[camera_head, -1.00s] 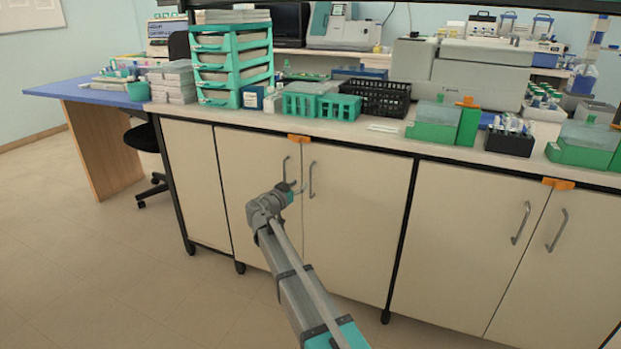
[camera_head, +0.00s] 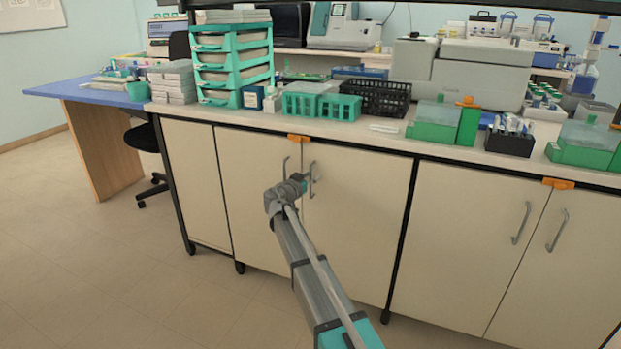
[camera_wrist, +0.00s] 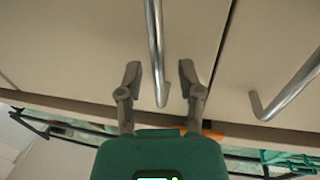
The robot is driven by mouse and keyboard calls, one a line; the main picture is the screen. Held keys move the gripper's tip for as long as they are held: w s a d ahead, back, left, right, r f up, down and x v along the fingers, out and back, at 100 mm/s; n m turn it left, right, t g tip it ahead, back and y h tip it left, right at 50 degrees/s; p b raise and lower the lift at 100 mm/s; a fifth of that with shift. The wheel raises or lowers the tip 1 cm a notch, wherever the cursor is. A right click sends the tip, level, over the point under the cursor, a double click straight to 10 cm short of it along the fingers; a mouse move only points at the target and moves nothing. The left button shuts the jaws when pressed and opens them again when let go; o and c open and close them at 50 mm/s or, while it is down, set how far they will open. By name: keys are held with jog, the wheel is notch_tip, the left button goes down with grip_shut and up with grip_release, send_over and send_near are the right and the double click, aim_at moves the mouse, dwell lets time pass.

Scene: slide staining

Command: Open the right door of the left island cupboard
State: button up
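The left island cupboard has a cream left door (camera_head: 245,190) and right door (camera_head: 360,215), both shut, each with a vertical metal handle. The right door's handle (camera_head: 313,170) is partly covered by my gripper (camera_head: 303,182) in the head view. In the wrist view, which looks upside down, this handle (camera_wrist: 155,45) passes between the two spread fingers of my gripper (camera_wrist: 160,75). A gap shows on both sides of the handle, and the fingers are not closed on it. The left door's handle (camera_head: 285,168) shows beside it, and in the wrist view it lies to the right (camera_wrist: 285,92).
An orange tag (camera_head: 298,138) sits at the top of the door seam. The worktop above holds green racks (camera_head: 340,107), a black basket (camera_head: 378,97) and other lab items. Another two-door cupboard (camera_head: 460,220) stands to the right. The floor in front at left is clear.

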grip_shut()
jog(key=shift+a, duration=0.1)
